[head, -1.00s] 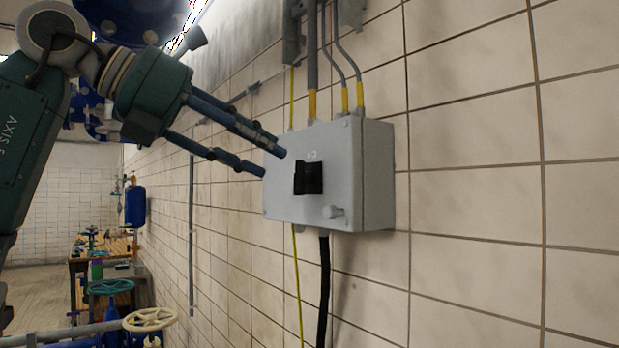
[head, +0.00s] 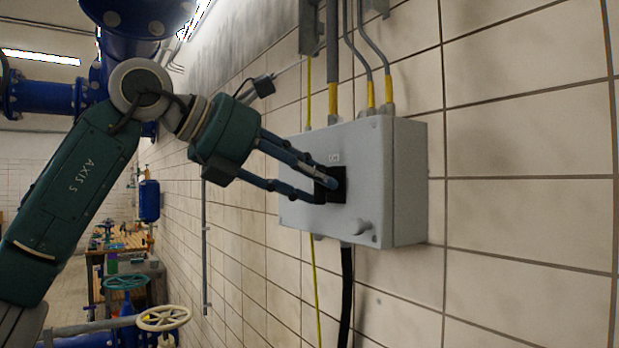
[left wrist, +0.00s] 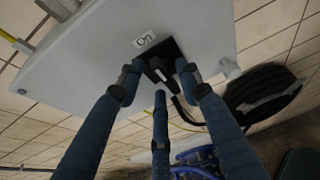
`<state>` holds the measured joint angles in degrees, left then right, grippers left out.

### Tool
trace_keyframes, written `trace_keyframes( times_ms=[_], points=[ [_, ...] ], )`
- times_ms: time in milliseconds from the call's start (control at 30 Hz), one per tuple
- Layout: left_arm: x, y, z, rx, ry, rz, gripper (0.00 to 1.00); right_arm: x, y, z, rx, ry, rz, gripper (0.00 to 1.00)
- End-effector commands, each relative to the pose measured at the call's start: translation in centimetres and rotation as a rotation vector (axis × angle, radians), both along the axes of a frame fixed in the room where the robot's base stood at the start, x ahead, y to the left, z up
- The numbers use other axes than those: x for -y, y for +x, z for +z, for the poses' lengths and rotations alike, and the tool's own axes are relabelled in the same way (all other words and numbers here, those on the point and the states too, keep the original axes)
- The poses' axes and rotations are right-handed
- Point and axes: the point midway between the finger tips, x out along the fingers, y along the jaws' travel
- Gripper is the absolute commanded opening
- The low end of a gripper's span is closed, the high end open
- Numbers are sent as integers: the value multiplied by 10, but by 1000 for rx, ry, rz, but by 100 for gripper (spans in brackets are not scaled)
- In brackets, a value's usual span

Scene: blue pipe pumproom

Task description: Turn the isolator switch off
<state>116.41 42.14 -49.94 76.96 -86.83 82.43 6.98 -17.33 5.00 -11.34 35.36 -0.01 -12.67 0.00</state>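The isolator is a grey box (head: 395,200) on the tiled wall, with a black switch (head: 338,184) on its front. In the left wrist view, the switch's black handle (left wrist: 156,74) stands on a black square plate, with a small white label (left wrist: 145,41) beside it. My left gripper (head: 328,190) is at the switch, its blue fingers partly covering it. In the left wrist view, the fingers (left wrist: 158,80) are spread around the handle with gaps showing; I cannot tell whether any finger touches it. My right gripper is not in view.
Grey conduits (head: 370,60) with yellow collars enter the box from above. A black cable (head: 346,290) hangs below it. Handwheels (head: 164,318) and a bench (head: 125,240) stand at the left.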

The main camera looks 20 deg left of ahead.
Motion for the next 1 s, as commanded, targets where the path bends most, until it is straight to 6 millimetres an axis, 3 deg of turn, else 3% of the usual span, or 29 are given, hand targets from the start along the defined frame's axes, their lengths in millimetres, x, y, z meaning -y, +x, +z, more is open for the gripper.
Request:
trace_keyframes(
  times_ms=[33,167,200,567,1000],
  points=[
    [0,0,1,1,-1,0,27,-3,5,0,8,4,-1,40],
    [0,0,1,1,-1,0,2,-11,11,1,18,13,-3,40],
    [0,0,1,1,-1,0,0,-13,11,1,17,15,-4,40],
    [-2,0,2,-27,-39,3,0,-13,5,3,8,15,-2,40],
    [-6,4,0,-230,-302,4,0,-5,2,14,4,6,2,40]
  ],
)
